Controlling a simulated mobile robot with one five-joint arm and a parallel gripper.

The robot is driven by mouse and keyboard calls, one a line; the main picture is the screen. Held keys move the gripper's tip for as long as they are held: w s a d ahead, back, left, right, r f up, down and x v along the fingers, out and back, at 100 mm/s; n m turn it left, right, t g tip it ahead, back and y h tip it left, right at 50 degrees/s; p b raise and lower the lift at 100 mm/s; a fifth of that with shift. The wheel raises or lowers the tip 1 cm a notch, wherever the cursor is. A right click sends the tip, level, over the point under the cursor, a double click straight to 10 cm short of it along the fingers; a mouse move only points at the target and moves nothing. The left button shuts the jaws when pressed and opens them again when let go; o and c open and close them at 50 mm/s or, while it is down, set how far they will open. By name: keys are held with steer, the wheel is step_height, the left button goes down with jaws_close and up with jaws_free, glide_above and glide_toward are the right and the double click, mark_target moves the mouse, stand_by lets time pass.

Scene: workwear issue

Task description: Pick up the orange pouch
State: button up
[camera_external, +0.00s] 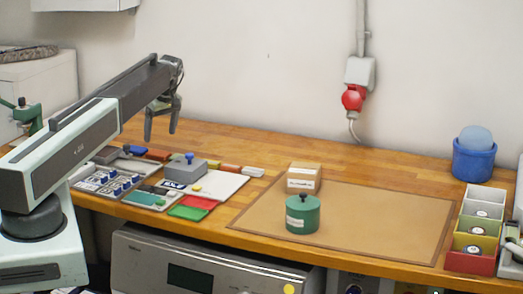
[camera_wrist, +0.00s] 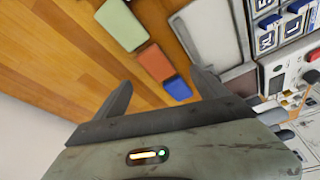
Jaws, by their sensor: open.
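The orange pouch (camera_wrist: 155,63) is a small flat orange-red piece on the wooden bench. In the wrist view it lies between a blue piece (camera_wrist: 178,88) and a pale green piece (camera_wrist: 120,24), close to both. In the external view the orange pouch (camera_external: 157,154) shows small at the back of the bench, behind the board of parts. My gripper (camera_external: 161,135) is open and empty, pointing down above the bench near the pouch. In the wrist view the pouch shows ahead of my gripper (camera_wrist: 161,79), roughly between its fingers and not touched.
A grey box with a blue knob (camera_external: 185,171) and a panel of switches (camera_external: 104,181) stand in front of the pouch. A green canister (camera_external: 303,214) and small carton (camera_external: 304,177) are on a brown mat (camera_external: 380,220). A blue tub (camera_external: 474,160) stands at the right.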

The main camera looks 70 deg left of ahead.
mark_target(158, 153)
steer(key=b+x, duration=0.2)
steer(key=shift+d+f+b, duration=0.1)
steer(key=shift+f+b, duration=0.2)
steer(key=shift+f, duration=0.05)
steer(key=b+x, duration=0.5)
steer(key=shift+w+a+f, duration=0.15)
steer(key=shift+a, duration=0.25)
steer(key=c, duration=1.6)
